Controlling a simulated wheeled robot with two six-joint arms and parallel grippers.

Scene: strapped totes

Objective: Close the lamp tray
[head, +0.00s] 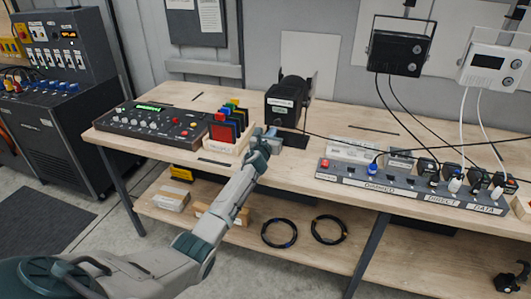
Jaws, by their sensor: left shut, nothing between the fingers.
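A black lamp (288,98) with a white label stands on the wooden workbench (190,101), near the middle of the view. A tray on the lamp is too small to tell apart, and I cannot tell its state. My left gripper (270,134) is shut and empty, just in front of the lamp and low over the bench. It hides part of the bench at the lamp's foot. Whether it touches the lamp cannot be told. My right gripper is not in view.
A wooden rack (225,146) with several coloured frames stands just left of my gripper. A control desk (152,121) is further left. A power strip (400,187) with plugs and cables lies to the right. Two lamps hang above it.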

